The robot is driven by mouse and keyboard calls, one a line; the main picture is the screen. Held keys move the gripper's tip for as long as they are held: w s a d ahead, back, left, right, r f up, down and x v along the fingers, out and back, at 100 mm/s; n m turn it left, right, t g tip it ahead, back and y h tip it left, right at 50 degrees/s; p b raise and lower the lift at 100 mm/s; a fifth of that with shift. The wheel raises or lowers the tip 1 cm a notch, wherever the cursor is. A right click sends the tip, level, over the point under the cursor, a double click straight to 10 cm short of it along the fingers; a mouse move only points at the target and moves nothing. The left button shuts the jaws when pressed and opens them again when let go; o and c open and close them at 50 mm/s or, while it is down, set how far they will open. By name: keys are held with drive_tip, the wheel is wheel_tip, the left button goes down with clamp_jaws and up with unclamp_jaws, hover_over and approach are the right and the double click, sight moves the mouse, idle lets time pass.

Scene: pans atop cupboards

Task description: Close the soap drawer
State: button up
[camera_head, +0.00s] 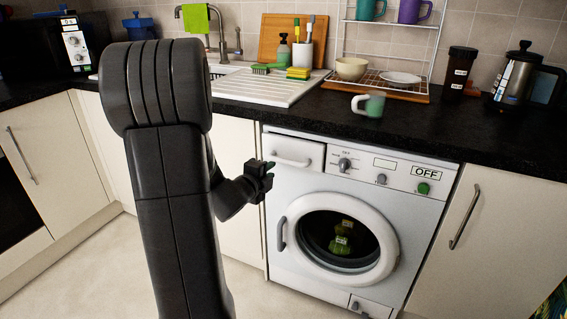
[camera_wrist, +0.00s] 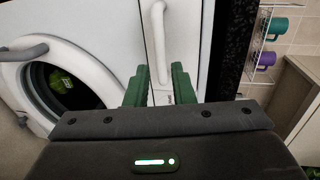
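The soap drawer (camera_head: 312,154) is at the top left of the white washing machine's front, with a white bar handle (camera_head: 291,161). I cannot tell how far it stands out from the front. My gripper (camera_head: 270,168) is just left of the drawer's front in the head view. In the wrist view, my gripper's two green fingers (camera_wrist: 159,86) are apart, with nothing seen held between them. The drawer handle (camera_wrist: 159,40) lies beyond and between the fingertips. I cannot tell whether the fingers touch the drawer.
The washing machine's round door (camera_head: 389,232) looks shut, with something green inside. Cupboards (camera_head: 503,235) flank the machine. The floor (camera_head: 100,270) in front is clear.

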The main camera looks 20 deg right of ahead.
sight(282, 162)
drive_tip(key=x, duration=1)
drive_tip(key=shift+w+d+f+b, duration=0.1)
drive_tip(key=shift+w+d+b, duration=0.15)
drive_tip(key=shift+w+b, duration=0.1)
clamp_jaws()
